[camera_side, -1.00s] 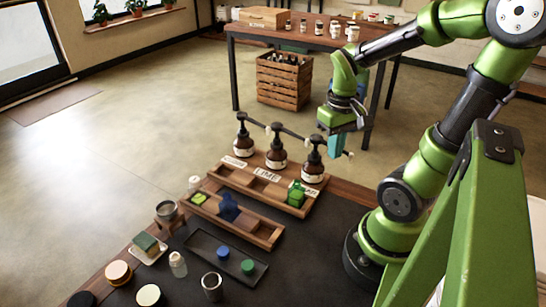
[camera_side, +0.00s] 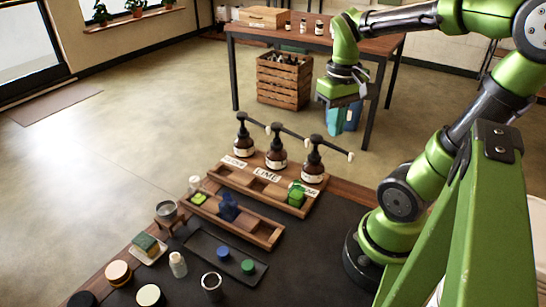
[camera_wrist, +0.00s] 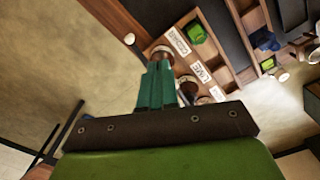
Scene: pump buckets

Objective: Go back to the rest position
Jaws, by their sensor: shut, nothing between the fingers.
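My gripper (camera_side: 335,120) hangs in the air above and behind the right-hand pump bottle, clear of everything. Its teal fingers are together and empty, as the wrist view (camera_wrist: 157,88) also shows. Three brown pump bottles, left (camera_side: 243,140), middle (camera_side: 275,151) and right (camera_side: 312,163), stand upright in a row on a wooden labelled rack (camera_side: 228,180). The middle label reads LIME. A green piece (camera_side: 297,196) sits at the right of the rack. In the wrist view, the fingers partly hide the bottles.
A lower wooden tray (camera_side: 262,238) holds a dark blue piece (camera_side: 228,208) and a lime-green one (camera_side: 198,199). A black tray (camera_side: 205,255) holds blue and green round pieces. A table (camera_side: 380,45) and crate (camera_side: 284,80) stand behind. The air around my gripper is free.

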